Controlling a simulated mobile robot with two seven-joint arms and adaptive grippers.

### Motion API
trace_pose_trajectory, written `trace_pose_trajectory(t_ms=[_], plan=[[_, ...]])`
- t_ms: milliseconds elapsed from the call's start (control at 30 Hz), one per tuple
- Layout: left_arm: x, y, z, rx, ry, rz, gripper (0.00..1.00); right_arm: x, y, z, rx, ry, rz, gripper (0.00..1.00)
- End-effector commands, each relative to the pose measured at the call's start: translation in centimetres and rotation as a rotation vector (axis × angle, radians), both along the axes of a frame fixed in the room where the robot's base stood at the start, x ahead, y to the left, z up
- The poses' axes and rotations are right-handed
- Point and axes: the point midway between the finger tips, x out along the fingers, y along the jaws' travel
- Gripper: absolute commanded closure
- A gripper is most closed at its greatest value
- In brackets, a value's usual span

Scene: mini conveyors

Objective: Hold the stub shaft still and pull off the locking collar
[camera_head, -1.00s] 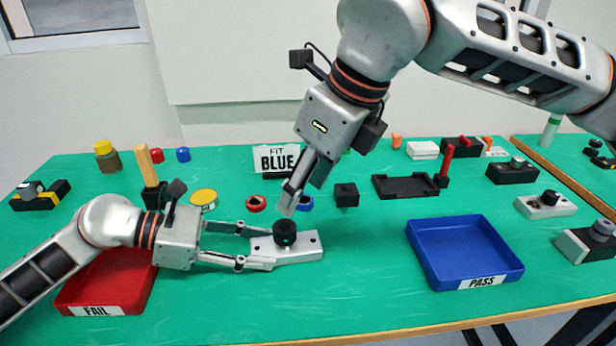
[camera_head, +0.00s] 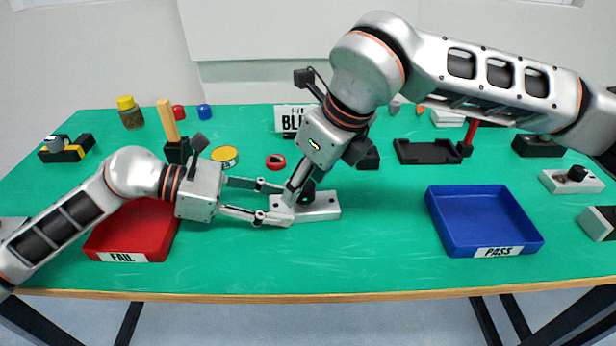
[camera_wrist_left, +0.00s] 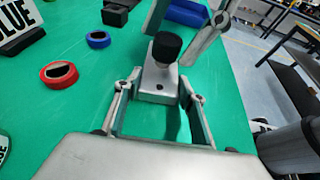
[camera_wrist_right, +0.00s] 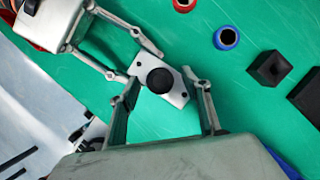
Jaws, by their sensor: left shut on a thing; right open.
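The stub shaft's silver block (camera_head: 322,208) lies on the green table, also seen in the left wrist view (camera_wrist_left: 152,88). The round black locking collar (camera_wrist_left: 166,48) sits upright on top of it; it shows from above in the right wrist view (camera_wrist_right: 160,80). In the head view the collar is mostly hidden by the right fingers. My left gripper (camera_head: 285,204) is shut on the block from the left, one finger along each side. My right gripper (camera_head: 299,190) is open and comes down from above, its fingers (camera_wrist_right: 167,98) on either side of the collar, with gaps showing.
The red FAIL tray (camera_head: 122,215) stands at left, beneath my left arm. The blue PASS tray (camera_head: 482,215) stands at right. A red ring (camera_wrist_left: 59,74) and a blue ring (camera_wrist_left: 98,39) lie behind the block, near a black cube (camera_wrist_right: 268,68). The table front is clear.

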Motion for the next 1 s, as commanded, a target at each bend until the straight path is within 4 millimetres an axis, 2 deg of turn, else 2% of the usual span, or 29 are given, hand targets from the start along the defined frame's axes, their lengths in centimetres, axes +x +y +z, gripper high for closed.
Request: trace_pose_trajectory(t_ms=[33, 67, 200, 467, 1000], plan=[[-0.3, 0.0, -1.0, 0.01, 0.015, -0.003, 0.9, 0.0, 0.0, -0.2, 0.0, 0.003, 0.0, 0.52], [-0.3, 0.0, -1.0, 0.01, 0.015, -0.003, 0.9, 0.0, 0.0, -0.2, 0.0, 0.003, 0.0, 0.58], [-0.3, 0.0, -1.0, 0.01, 0.015, -0.003, 0.9, 0.0, 0.0, -0.2, 0.0, 0.003, 0.001, 0.94], [-0.3, 0.1, -1.0, 0.009, 0.014, -0.003, 0.9, 0.0, 0.0, 0.0, 0.0, 0.002, 0.001, 0.94], [-0.2, 0.1, -1.0, 0.009, 0.014, -0.003, 0.9, 0.0, 0.0, 2.5, 0.0, 0.002, 0.001, 0.94]])
